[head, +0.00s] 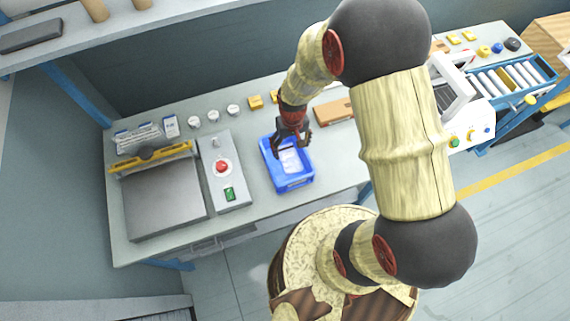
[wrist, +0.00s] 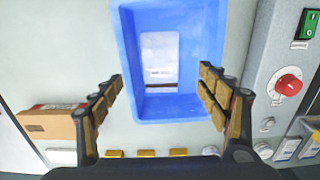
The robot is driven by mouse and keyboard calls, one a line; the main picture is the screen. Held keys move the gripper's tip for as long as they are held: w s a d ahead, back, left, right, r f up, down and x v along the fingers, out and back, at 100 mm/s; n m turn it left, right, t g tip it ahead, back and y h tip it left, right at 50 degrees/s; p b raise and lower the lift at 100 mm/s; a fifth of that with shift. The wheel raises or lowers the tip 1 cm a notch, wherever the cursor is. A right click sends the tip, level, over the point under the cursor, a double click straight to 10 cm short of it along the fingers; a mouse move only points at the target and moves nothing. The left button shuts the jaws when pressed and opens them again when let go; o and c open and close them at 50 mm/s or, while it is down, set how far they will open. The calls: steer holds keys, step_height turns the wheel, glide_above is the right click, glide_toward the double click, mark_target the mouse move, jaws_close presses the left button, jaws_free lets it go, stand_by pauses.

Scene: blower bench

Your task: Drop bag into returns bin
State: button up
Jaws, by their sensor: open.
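A blue bin (head: 272,158) stands on the grey bench, right of the control box. A pale, whitish bag (head: 290,160) lies inside it. In the wrist view the bag (wrist: 159,60) lies flat on the floor of the blue bin (wrist: 185,112), with a dark stripe across its near part. My gripper (head: 293,143) is above the bin. In the wrist view my gripper (wrist: 160,85) is open, its fingers spread to either side of the near part of the bin, with nothing between them.
A control box (head: 227,170) with a red knob and green switch stands left of the bin, beside a flat plate with a yellow bar (head: 150,158). A brown box (head: 334,111) lies right of the bin. Small yellow blocks (head: 256,101) and round dials line the back. A roller conveyor (head: 505,80) is at the right.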

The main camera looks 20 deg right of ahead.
step_height(320, 180, up, 10)
stand_by(0.4)
steer(key=shift+r, duration=0.1)
steer(key=s+r+t+b, duration=0.5)
steer(key=s+r+b, duration=0.5)
steer(key=s+r, duration=0.4)
steer(key=shift+r+t+b, duration=0.3)
steer(key=shift+r+b, duration=0.05)
steer(key=shift+r, duration=0.4)
